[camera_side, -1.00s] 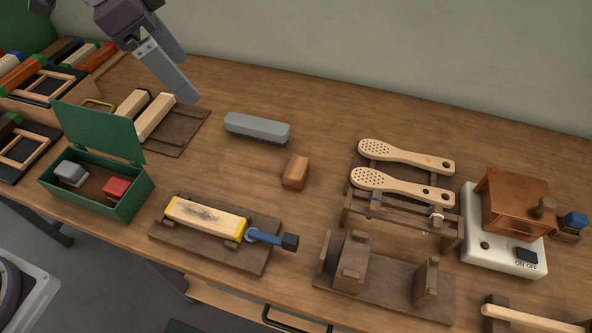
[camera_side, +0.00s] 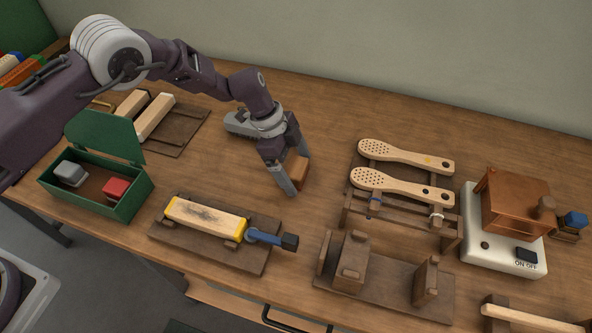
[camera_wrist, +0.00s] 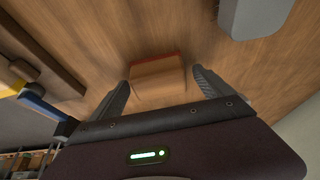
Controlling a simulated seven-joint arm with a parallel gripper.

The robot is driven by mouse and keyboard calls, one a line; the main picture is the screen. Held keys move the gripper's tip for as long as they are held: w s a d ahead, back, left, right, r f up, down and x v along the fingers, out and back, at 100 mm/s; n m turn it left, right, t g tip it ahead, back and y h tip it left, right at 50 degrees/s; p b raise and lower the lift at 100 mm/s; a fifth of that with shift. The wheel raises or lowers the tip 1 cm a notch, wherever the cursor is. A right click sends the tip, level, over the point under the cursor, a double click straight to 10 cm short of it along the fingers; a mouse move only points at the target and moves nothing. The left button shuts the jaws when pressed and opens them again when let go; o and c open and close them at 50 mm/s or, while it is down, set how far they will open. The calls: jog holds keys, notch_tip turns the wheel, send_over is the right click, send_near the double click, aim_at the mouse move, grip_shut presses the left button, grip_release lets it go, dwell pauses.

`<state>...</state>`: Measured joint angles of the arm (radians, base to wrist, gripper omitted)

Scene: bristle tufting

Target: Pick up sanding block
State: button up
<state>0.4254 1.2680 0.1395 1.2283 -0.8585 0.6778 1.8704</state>
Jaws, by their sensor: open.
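The sanding block is a small brown wooden block (camera_side: 300,171) lying on the bench top, partly hidden by my gripper in the side view. In the wrist view the block (camera_wrist: 158,80) shows a reddish strip along its far edge. My gripper (camera_side: 296,174) points down at the block with its jaws open. In the wrist view one finger is on each side of the block, with a gap on both sides. The side view does not clearly show how far down the fingertips reach beside it.
A grey brush (camera_side: 236,124) lies behind my gripper, partly hidden. A clamped yellow-ended wooden piece (camera_side: 205,217) sits in front on a dark board. Two pale paddle brushes (camera_side: 400,182) rest on a rack to the right. A green open box (camera_side: 128,205) stands at left.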

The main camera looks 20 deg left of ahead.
aim_at(296, 166)
jog(key=c, duration=1.5)
notch_tip(296, 166, up, 10)
jog(key=shift+r, duration=0.1)
